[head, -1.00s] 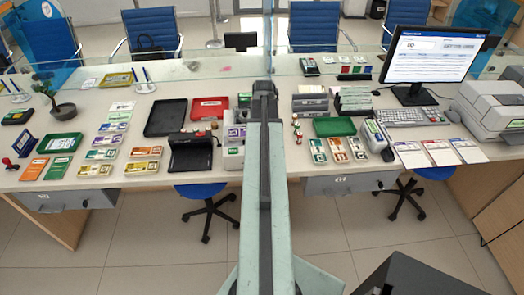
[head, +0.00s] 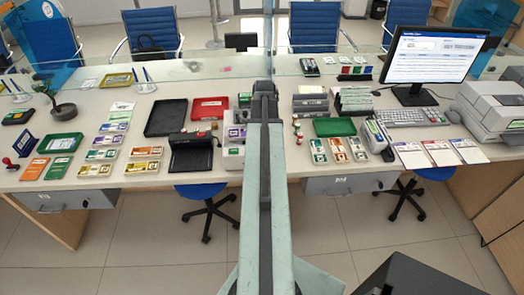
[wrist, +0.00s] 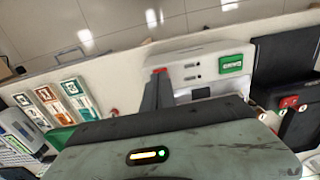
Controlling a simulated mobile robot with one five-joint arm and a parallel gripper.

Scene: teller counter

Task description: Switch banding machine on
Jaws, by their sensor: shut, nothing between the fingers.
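A white machine (wrist: 205,68), which I take for the banding machine, fills the upper middle of the wrist view. It has a green-framed panel (wrist: 231,64) and small dark marks on its face. In the head view its body (head: 233,150) is partly hidden behind my arm. My gripper (wrist: 158,77) is shut and empty, its dark fingers against or just over the left part of the machine. A small red part (wrist: 159,70) shows at the fingertips; I cannot tell whether they touch it. In the head view my arm hides the fingers.
A black device (head: 191,152) stands left of the machine. Banknote bundles (head: 338,150) and a green tray (head: 334,127) lie to its right. A glass screen (head: 170,68) runs along the back of the counter. Small red and white items (wrist: 290,103) sit beside the machine.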

